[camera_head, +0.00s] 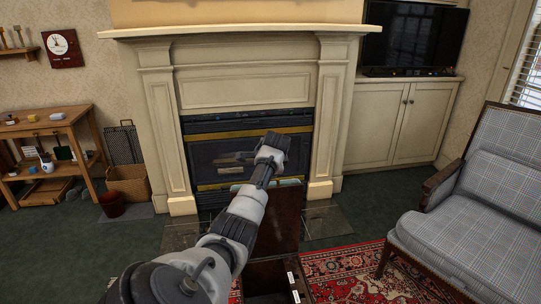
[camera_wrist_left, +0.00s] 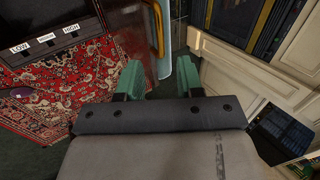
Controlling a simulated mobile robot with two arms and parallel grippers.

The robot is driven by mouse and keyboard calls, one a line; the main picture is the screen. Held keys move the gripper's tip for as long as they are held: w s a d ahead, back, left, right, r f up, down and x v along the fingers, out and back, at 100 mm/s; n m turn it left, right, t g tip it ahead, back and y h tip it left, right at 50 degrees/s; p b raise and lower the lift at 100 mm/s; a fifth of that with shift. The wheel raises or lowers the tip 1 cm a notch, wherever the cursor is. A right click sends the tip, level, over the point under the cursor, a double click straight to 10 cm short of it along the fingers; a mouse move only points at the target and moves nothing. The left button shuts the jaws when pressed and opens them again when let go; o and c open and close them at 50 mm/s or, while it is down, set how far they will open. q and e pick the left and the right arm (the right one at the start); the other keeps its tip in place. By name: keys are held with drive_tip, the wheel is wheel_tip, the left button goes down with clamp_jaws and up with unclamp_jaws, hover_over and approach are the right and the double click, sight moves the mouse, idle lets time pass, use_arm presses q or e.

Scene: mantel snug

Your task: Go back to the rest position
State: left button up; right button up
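My left arm reaches from the lower left in the head view, with its left gripper (camera_head: 272,150) in front of the fireplace, above a dark brown panel. In the left wrist view its two green-padded fingers (camera_wrist_left: 160,82) stand apart, with a clear gap. I see nothing held between them. A pale blue-green thing (camera_wrist_left: 180,78) shows behind the gap, and I cannot tell what it is. My right gripper is in neither view.
The fireplace (camera_head: 235,155) is ahead. A checked armchair (camera_head: 480,205) is at right.

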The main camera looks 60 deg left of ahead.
use_arm(q)
drive_tip(key=shift+s+d+r, duration=0.15)
drive_tip(key=shift+d+r, duration=0.25)
drive_tip(key=shift+r, duration=0.15)
drive_tip(key=shift+f, duration=0.1)
drive_tip(key=s+d+f+p, duration=0.1)
drive_tip(key=d+f, duration=0.4)
drive_tip(key=f, duration=0.5)
drive_tip(key=d+f+p, duration=0.1)
drive_tip(key=d+f, duration=0.4)
drive_tip(key=f, duration=0.5)
drive_tip(key=s+d+f+h+p, duration=0.1)
drive_tip(key=s+d+f, duration=0.35)
drive_tip(key=f, duration=0.25)
drive_tip(key=s+d+f+h, duration=0.1)
drive_tip(key=s+d+f, duration=0.35)
drive_tip(key=f, duration=0.25)
drive_tip(key=s+d+f+h+p, duration=0.1)
drive_tip(key=s+d+f, duration=0.4)
drive_tip(key=s+d, duration=0.4)
drive_tip(key=s+d+f+n+g+h+p, duration=0.1)
drive_tip(key=s+d+f, duration=0.4)
drive_tip(key=s+d, duration=0.4)
drive_tip(key=s+d+f+n+h+p, duration=0.1)
drive_tip(key=s+d+f, duration=0.4)
drive_tip(key=s+d, duration=0.5)
drive_tip(key=s+h, duration=0.1)
drive_tip(key=s, duration=0.4)
